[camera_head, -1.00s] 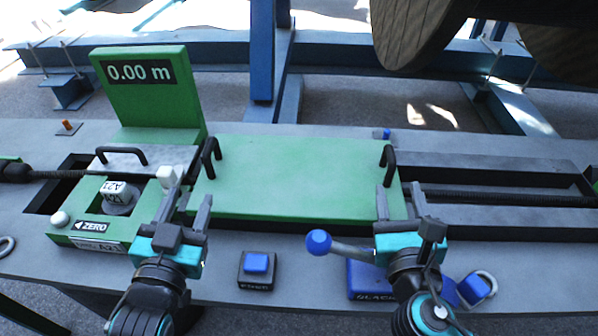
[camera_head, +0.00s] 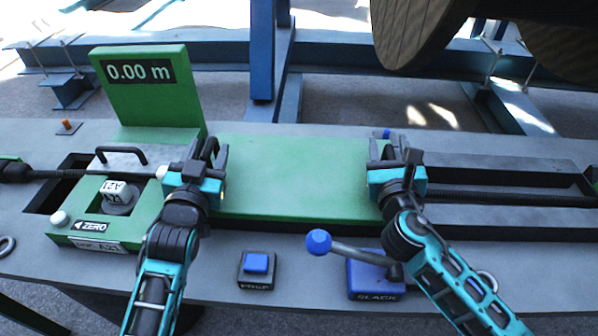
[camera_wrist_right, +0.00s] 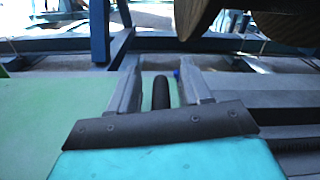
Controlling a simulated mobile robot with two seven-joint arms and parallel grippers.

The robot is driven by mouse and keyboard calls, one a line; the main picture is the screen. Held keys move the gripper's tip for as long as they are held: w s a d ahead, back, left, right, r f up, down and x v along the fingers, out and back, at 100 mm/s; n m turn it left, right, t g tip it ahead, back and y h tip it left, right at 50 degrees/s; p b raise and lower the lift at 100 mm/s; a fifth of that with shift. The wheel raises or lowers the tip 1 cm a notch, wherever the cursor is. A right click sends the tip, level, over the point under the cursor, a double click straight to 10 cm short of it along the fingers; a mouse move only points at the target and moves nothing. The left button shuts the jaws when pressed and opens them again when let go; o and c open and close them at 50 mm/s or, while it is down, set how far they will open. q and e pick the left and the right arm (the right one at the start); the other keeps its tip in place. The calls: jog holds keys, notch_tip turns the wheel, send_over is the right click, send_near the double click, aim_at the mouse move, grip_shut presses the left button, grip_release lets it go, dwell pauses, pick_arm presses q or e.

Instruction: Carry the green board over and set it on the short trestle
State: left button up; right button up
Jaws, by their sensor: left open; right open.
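The green board (camera_head: 295,180) lies flat across the grey bench, with a black handle at each end. My left gripper (camera_head: 209,150) is at the board's left handle (camera_head: 211,147), its open fingers around or beside it. My right gripper (camera_head: 396,148) is at the right handle, which is mostly hidden in the head view. In the right wrist view the right handle (camera_wrist_right: 161,93) stands between the two open fingers (camera_wrist_right: 160,88), with gaps on both sides. I cannot make out a short trestle.
A green counter reading 0.00 m (camera_head: 150,90) stands behind left. A large wooden reel (camera_head: 415,40) is at back right.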

pick_arm(q)
jog(key=c, duration=0.9)
pick_arm(e)
jog(key=c, duration=0.9)
pick_arm(q)
grip_shut()
pick_arm(e)
grip_shut()
pick_arm(q)
jog(key=shift+a, duration=0.2)
pick_arm(e)
jog(key=shift+d, duration=0.15)
